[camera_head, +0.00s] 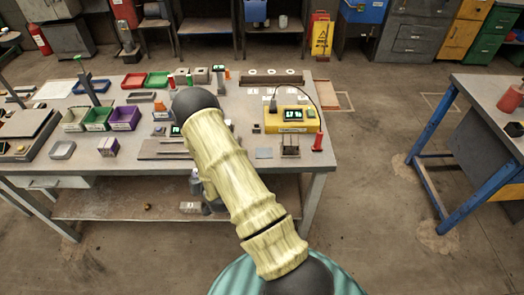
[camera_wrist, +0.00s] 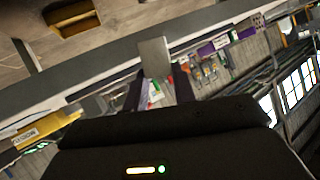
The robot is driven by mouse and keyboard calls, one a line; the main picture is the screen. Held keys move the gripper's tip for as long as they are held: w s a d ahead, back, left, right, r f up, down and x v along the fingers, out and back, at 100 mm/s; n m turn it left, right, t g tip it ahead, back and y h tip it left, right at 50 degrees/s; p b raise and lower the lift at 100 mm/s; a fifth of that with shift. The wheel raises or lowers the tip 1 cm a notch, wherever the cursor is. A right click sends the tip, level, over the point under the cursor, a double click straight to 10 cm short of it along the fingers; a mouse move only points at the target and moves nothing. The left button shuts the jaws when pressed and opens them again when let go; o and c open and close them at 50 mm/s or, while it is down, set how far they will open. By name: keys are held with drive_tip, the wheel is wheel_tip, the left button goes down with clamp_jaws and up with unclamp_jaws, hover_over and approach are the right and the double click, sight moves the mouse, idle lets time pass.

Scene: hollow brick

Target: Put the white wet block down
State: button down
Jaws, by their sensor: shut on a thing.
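My gripper (camera_wrist: 158,82) shows in the wrist view with its two dark fingers on either side of a pale grey block (camera_wrist: 154,57). The block stands out beyond the fingertips, and I take it to be the white wet block; I cannot tell from its surface whether it is wet. The view is strongly tilted, and I cannot tell the block's height over the workbench. In the head view my own arm hides the gripper and the held block. The workbench (camera_head: 110,168) lies beyond and under my arm.
Green (camera_head: 97,119) and purple (camera_head: 124,117) bins stand on the left. A flat grey plate (camera_head: 160,150) lies near the front edge. A blue-legged table (camera_head: 477,105) is farther right.

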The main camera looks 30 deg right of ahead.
drive_tip(key=shift+r, duration=0.15)
drive_tip(key=shift+r+p, duration=0.6)
drive_tip(key=shift+p, duration=0.15)
drive_tip(key=d+r+m+g+h, duration=0.1)
drive_tip(key=d+r+m+h, duration=0.3)
drive_tip(key=d, duration=0.4)
drive_tip(key=d+r+m+g+h, duration=0.2)
drive_tip(key=d+r+m+h, duration=0.15)
drive_tip(key=d+r, duration=0.35)
drive_tip(key=s+d+r+m+g+h, duration=0.2)
drive_tip(key=s+d+r+m+g, duration=0.2)
drive_tip(key=s, duration=0.3)
drive_tip(key=s+d+r+m+g+h, duration=0.3)
drive_tip(key=s+d+r+m+g, duration=0.1)
drive_tip(key=s+d+m+g, duration=0.1)
drive_tip(key=s+d+g, duration=0.1)
drive_tip(key=s+g, duration=0.1)
drive_tip(key=shift+s+g, duration=0.25)
drive_tip(key=shift+g, duration=0.05)
